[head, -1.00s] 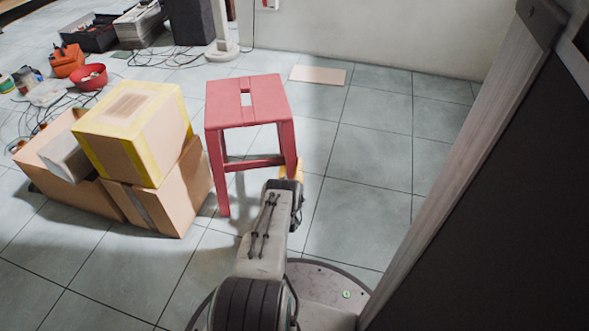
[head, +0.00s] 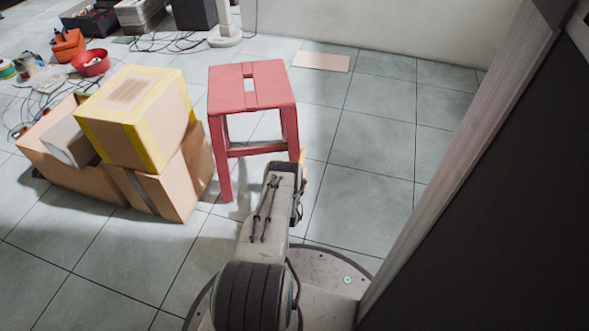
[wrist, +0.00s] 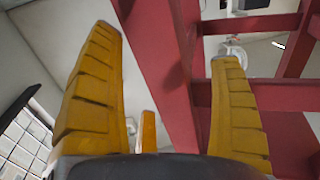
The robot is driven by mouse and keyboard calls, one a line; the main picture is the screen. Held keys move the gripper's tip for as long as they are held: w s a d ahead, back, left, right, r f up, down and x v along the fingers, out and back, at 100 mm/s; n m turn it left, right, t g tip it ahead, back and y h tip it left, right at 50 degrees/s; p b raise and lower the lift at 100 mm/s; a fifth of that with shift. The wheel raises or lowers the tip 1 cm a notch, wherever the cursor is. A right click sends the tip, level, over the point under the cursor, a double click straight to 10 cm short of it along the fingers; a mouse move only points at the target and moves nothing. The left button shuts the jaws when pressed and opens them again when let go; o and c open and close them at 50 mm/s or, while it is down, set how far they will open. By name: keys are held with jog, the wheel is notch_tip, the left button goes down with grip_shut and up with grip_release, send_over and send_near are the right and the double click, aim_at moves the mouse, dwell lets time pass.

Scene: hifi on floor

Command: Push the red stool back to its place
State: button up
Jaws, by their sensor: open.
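The red stool (head: 252,90) stands upright on the tiled floor in the middle of the head view, just beyond my arm. Its front right leg runs down behind my gripper (head: 300,165), which hides the leg's lower end. In the wrist view my gripper (wrist: 165,85) is open, its two yellow fingers wide apart. A red stool leg (wrist: 165,70) passes between the fingers, seen from below with the crossbars. I cannot tell whether a finger touches it.
Stacked cardboard boxes (head: 137,115) stand close left of the stool. A flat beige rectangle (head: 321,61) lies on the floor behind it, near the wall. A dark panel with a pale edge (head: 470,150) stands close on my right. Floor right of the stool is clear.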

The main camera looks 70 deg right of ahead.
jog(key=shift+v, duration=2.15)
